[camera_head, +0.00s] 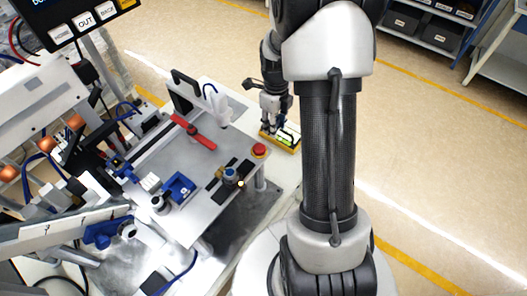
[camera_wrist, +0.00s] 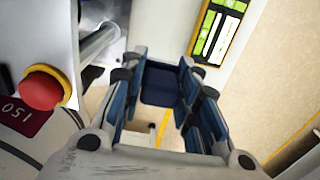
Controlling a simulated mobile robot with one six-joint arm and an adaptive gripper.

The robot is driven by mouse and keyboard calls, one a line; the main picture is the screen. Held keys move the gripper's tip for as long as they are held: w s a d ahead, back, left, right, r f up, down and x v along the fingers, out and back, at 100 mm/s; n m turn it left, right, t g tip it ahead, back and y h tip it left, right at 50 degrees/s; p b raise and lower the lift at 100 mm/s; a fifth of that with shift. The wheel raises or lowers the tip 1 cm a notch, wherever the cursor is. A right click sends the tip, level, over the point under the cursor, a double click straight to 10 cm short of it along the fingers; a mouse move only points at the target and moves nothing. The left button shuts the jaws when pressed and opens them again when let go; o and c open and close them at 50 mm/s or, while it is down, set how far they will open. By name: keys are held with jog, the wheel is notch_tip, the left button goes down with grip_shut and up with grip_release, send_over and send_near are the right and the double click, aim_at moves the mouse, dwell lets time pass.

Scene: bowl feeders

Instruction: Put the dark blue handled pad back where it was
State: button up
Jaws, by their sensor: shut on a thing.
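My gripper (camera_head: 272,127) hangs at the far right edge of the machine table, beside a yellow-framed panel. In the wrist view my gripper (camera_wrist: 160,88) has its blue-faced fingers on both sides of the dark blue pad (camera_wrist: 160,84) and is shut on it. The pad's flat dark face shows between the fingertips. Its handle cannot be made out clearly. In the head view the pad is too small and too covered by the fingers to tell apart.
The yellow-framed panel (camera_head: 284,138) with green and white labels lies close by; it also shows in the wrist view (camera_wrist: 217,34). A red-handled clamp (camera_head: 195,133) is farther left. Open floor lies to the right.

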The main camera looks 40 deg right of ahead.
aim_at(272, 163)
notch_tip(272, 163, down, 20)
jog(key=b, duration=0.5)
jog(key=shift+s, duration=0.1)
jog(key=shift+f, duration=0.15)
jog(key=o, duration=1)
notch_tip(272, 163, up, 12)
jog(key=p, duration=0.3)
jog(key=shift+r, duration=0.2)
